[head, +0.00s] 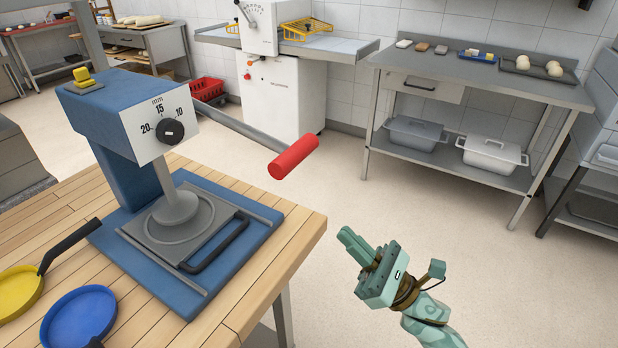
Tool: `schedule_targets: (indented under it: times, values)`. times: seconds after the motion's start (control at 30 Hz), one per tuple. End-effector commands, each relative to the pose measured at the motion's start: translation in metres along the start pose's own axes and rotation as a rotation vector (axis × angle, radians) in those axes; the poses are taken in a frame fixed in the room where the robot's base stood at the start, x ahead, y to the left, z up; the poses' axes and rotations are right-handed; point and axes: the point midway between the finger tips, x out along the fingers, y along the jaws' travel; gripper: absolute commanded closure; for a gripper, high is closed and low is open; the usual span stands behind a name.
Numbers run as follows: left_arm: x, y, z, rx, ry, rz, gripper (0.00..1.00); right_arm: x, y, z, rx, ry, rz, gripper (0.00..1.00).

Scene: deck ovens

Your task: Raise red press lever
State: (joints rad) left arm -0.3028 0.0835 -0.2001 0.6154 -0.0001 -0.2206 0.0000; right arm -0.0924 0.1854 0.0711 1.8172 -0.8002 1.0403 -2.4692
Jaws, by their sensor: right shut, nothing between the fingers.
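The press (110,122) is blue and stands on the wooden table at the left. Its lever ends in a red cylindrical grip (294,156) on a grey rod (240,126), reaching out to the right over the table's edge and slanting slightly down. A round plunger (176,206) sits low over the grey plate under the press head. My right gripper (346,236) is shut and empty, in the air to the right of the table, below and right of the red grip and apart from it. My left gripper is not in view.
A yellow pan (18,290) and a blue pan (80,318) lie on the wooden table (262,290) at front left. A steel bench (478,75) with trays and bins stands at the back right. Open floor lies between.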

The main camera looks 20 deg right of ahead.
Motion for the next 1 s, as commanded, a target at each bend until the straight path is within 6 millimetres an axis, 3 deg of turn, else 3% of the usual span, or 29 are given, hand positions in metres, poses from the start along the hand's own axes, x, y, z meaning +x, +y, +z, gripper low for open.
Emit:
schedule_targets:
  times: [0.23,0.7,1.0]
  values:
    - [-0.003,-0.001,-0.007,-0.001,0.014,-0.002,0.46,0.012,0.000,0.001,0.001,-0.002,0.000,1.00]
    - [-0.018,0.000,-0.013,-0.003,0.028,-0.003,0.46,0.106,0.000,0.004,0.000,-0.003,0.001,1.00]
    - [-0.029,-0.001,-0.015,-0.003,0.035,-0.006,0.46,0.127,0.000,0.027,0.002,0.000,0.000,1.00]
